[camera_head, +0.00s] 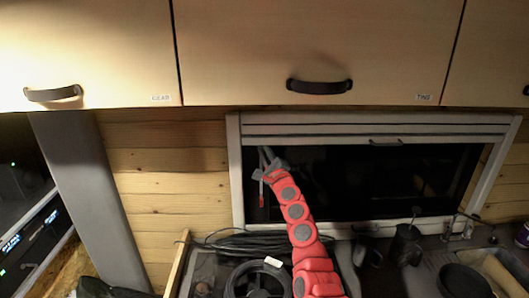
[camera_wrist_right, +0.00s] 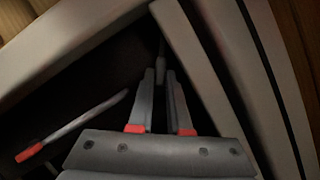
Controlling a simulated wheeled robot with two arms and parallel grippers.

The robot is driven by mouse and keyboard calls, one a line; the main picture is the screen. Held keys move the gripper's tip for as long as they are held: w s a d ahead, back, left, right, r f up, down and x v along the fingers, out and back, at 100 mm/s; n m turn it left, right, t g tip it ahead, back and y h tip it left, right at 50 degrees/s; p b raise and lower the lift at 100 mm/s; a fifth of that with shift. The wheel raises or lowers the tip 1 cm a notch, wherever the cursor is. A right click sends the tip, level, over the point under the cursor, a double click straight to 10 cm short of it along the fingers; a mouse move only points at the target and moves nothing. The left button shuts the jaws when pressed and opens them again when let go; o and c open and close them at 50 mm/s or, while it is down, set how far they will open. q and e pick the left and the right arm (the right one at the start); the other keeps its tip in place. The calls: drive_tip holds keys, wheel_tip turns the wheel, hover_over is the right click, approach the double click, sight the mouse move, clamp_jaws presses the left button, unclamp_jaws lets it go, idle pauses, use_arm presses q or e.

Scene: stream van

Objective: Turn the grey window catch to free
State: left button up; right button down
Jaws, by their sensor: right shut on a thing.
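The window (camera_head: 350,180) has a pale grey frame and a dark pane. My right gripper (camera_head: 264,156), on its red arm, is at the window's upper left corner. In the right wrist view, my right gripper (camera_wrist_right: 161,72) is nearly closed, with its fingertips on a small, thin grey piece by the frame corner. This piece appears to be the window catch (camera_wrist_right: 161,48); its lower part is hidden between the fingers. In the head view the gripper covers the catch, and its turned position cannot be told. My left gripper is not in view.
Pale overhead cupboards (camera_head: 320,45) hang above the window. A coiled black cable (camera_head: 255,243) and a black ring-shaped item (camera_head: 256,279) lie below it. A sink area (camera_head: 455,265) is at the lower right. In the wrist view, a slim red-ended grey bar (camera_wrist_right: 75,126) shows against the dark pane.

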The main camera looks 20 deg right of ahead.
drive_tip(key=shift+f+m+b, duration=0.25)
drive_tip(key=shift+m+b, duration=0.15)
drive_tip(key=shift+b, duration=0.1)
drive_tip(key=m+h+b, duration=0.2)
drive_tip(key=m+b, duration=0.2)
drive_tip(key=m+h+b, duration=0.2)
drive_tip(key=m+b, duration=0.2)
drive_tip(key=m, duration=0.1)
drive_tip(key=a+m+t+h+b, duration=0.1)
drive_tip(key=m+h+b, duration=0.2)
drive_tip(key=m+b, duration=0.1)
drive_tip(key=shift+w+a+f+m, duration=0.1)
drive_tip(key=shift+w+m, duration=0.05)
drive_tip(key=shift+m, duration=0.45)
drive_tip(key=c, duration=1.1)
unclamp_jaws()
drive_tip(key=shift+c, duration=0.2)
